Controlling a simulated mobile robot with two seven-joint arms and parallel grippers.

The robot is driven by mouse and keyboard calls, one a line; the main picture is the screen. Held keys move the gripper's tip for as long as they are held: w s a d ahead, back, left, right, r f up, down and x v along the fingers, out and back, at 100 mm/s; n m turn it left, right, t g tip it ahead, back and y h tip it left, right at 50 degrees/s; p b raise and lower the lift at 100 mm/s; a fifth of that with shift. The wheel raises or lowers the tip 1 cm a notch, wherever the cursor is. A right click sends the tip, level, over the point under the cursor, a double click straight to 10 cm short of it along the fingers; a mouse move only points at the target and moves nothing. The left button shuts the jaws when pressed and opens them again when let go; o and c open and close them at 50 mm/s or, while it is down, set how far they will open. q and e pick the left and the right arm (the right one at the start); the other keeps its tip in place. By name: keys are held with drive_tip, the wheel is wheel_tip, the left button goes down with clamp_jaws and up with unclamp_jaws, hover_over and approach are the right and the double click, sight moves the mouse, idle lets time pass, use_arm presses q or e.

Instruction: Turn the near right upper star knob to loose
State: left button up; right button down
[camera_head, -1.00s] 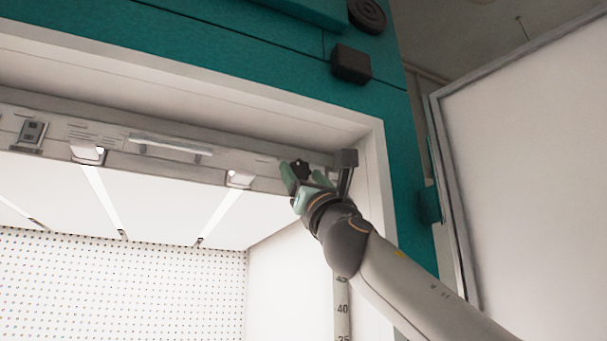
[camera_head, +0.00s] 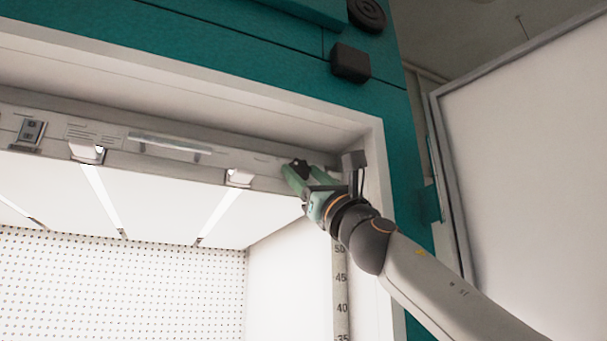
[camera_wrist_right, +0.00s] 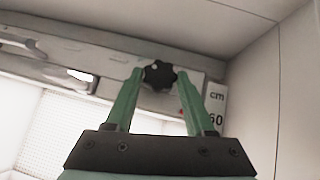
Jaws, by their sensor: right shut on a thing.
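The black star knob (camera_wrist_right: 159,74) sits at the right end of the light rail, near the chamber's upper right corner. In the right wrist view it lies between the green fingertips of my right gripper (camera_wrist_right: 160,80), which is shut on it. In the head view the knob (camera_head: 300,167) shows as a dark shape at the fingertips of my right gripper (camera_head: 302,174). My arm reaches up to it from the lower right. The knob's far side is hidden. My left gripper is not in view.
The pale light rail (camera_head: 225,160) crosses the chamber opening, with a bar handle (camera_head: 170,142) on it. A height scale (camera_head: 341,290) runs down the right side; its top shows in the wrist view (camera_wrist_right: 215,105). An open door (camera_head: 530,160) stands at right.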

drive_tip(key=n+g+y, duration=0.2)
drive_tip(key=n, duration=0.1)
drive_tip(key=n+g+y, duration=0.1)
drive_tip(key=n, duration=0.1)
drive_tip(key=shift+d+r, duration=0.35)
drive_tip(key=shift+n+g+y, duration=0.4)
drive_tip(key=shift+n+g, duration=0.1)
drive_tip(key=shift+n, duration=0.2)
drive_tip(key=shift+f, duration=0.1)
drive_tip(key=c, duration=0.6)
unclamp_jaws()
drive_tip(key=shift+a, duration=0.1)
drive_tip(key=o, duration=0.3)
drive_tip(key=shift+f, duration=0.1)
drive_tip(key=shift+o, duration=0.2)
drive_tip(key=shift+f, duration=0.1)
